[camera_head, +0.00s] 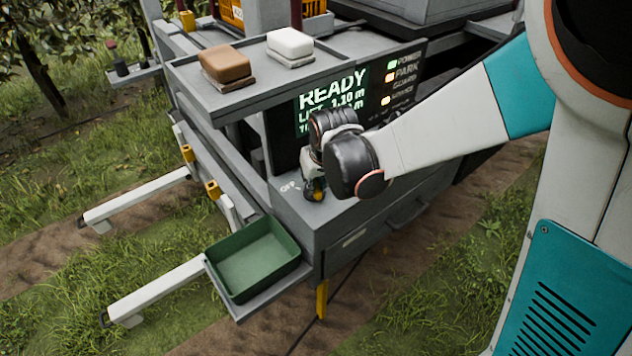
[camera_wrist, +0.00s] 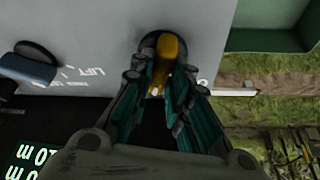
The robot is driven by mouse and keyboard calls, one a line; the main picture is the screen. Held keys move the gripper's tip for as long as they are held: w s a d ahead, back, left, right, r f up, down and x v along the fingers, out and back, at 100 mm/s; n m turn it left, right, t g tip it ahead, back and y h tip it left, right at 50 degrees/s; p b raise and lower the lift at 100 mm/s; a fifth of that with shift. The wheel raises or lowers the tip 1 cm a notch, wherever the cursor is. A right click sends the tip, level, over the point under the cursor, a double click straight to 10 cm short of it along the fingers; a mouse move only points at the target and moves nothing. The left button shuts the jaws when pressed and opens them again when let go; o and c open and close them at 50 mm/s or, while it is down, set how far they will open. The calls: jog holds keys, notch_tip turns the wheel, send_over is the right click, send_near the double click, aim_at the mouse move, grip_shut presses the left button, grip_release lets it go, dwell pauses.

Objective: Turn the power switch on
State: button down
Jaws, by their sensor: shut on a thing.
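A yellow lever (camera_wrist: 168,48) on a dark round base stands on the grey console top (camera_wrist: 110,30); I take it for the power switch, though no power label shows beside it. My gripper (camera_wrist: 165,88) is closed around it in the wrist view. In the head view, my gripper (camera_head: 314,184) points down at the console, and a bit of yellow shows at its tips beside a small white label. The screen (camera_head: 331,98) glows with READY and a lift height of 1.10 m. The POWER light (camera_head: 392,64) is green.
A dark-blue knob (camera_wrist: 28,66) stands by the LIFT label. A green tray (camera_head: 253,259) sits at the console's front corner. A brown block (camera_head: 225,62) and a white block (camera_head: 290,42) lie on the shelf above. The PARK light (camera_head: 390,77) is orange.

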jog(key=shift+a+m+h, duration=0.1)
jog(key=shift+m+h, duration=0.3)
jog(key=shift+m, duration=0.7)
jog(key=c, duration=1.5)
grip_release()
